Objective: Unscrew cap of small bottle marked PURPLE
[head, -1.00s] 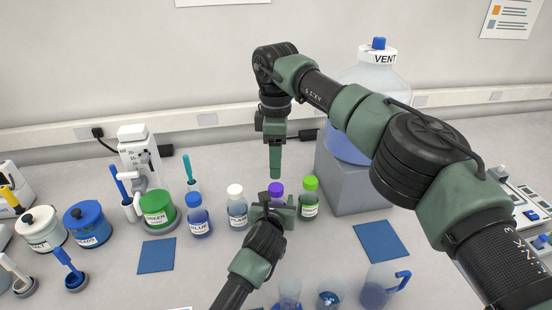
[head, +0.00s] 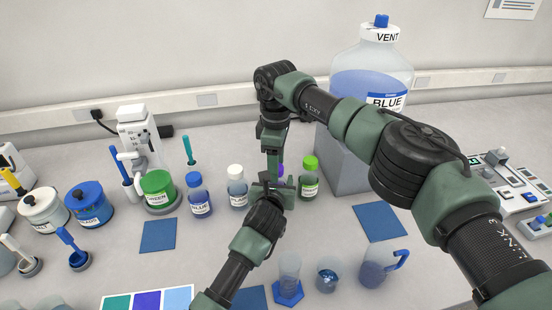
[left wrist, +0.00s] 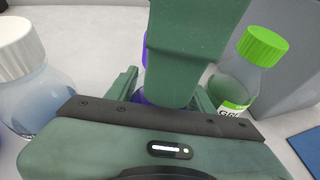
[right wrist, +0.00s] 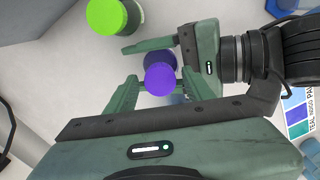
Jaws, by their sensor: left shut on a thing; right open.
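The small bottle with the purple cap (right wrist: 160,80) stands between the clear and green-capped bottles. In the head view a sliver of the purple cap (head: 281,169) shows behind my grippers; its label is hidden. My left gripper (head: 272,192) is shut around the bottle's body, coming in from the front. My right gripper (right wrist: 145,88) points down from above with its fingers open on either side of the purple cap, apart from it as far as I can see. In the left wrist view a right finger (left wrist: 195,50) covers most of the purple bottle.
A green-capped bottle (head: 310,178) stands close on the right, a white-capped one (head: 237,187) on the left, then a blue-capped one (head: 198,195). The large VENT carboy (head: 368,85) is behind right. Glassware, including a beaker (head: 327,275), stands in front.

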